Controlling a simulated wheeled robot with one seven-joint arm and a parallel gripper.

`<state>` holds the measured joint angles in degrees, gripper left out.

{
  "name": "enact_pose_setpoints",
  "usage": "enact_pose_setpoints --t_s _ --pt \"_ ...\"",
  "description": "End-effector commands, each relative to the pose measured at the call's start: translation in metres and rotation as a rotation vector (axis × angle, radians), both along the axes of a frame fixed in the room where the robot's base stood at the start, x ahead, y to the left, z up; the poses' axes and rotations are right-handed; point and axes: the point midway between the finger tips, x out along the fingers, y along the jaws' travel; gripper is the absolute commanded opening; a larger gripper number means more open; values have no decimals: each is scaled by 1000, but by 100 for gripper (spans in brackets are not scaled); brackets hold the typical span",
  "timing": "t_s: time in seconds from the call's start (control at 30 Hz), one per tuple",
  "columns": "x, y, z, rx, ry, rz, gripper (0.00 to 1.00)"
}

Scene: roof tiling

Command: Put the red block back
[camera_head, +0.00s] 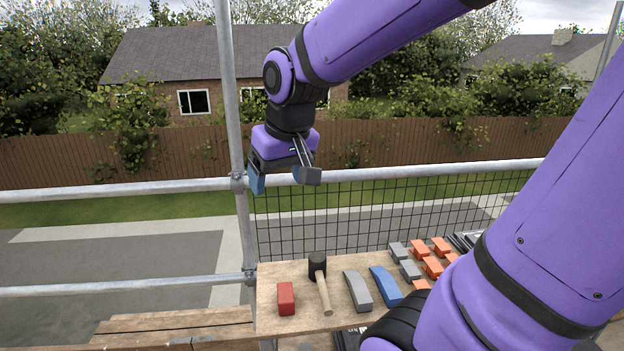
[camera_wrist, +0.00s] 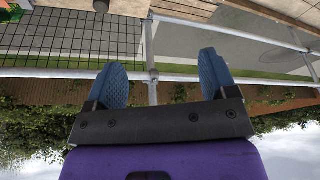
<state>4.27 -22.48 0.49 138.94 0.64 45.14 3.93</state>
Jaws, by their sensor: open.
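The red block (camera_head: 286,298) lies on the left end of the wooden board, left of the mallet (camera_head: 318,270). Nothing is holding it. My gripper (camera_head: 282,178) is open and empty, high above the board near the upright scaffold pole. Its blue finger pads are spread apart, and in the wrist view my gripper (camera_wrist: 162,72) has only air, rail and pole between them. I cannot make out the red block for certain in the wrist view.
The wooden board (camera_head: 268,316) also carries a grey piece (camera_head: 358,290), a blue piece (camera_head: 386,287) and several grey and orange pieces. Scaffold rails (camera_head: 120,190) and an upright pole (camera_head: 231,100) stand close to my gripper. Black mesh (camera_head: 350,220) rises behind the board.

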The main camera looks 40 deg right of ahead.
Motion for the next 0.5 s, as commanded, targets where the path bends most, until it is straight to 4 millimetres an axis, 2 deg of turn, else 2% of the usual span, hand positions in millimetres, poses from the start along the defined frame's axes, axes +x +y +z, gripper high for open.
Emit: enact_pose_setpoints --t_s 0.1,0.3,0.5 --pt "-33 8 17 -12 -50 43 78" --pt "-80 17 31 -27 -109 103 78" --pt "-102 20 34 -34 -137 130 78"
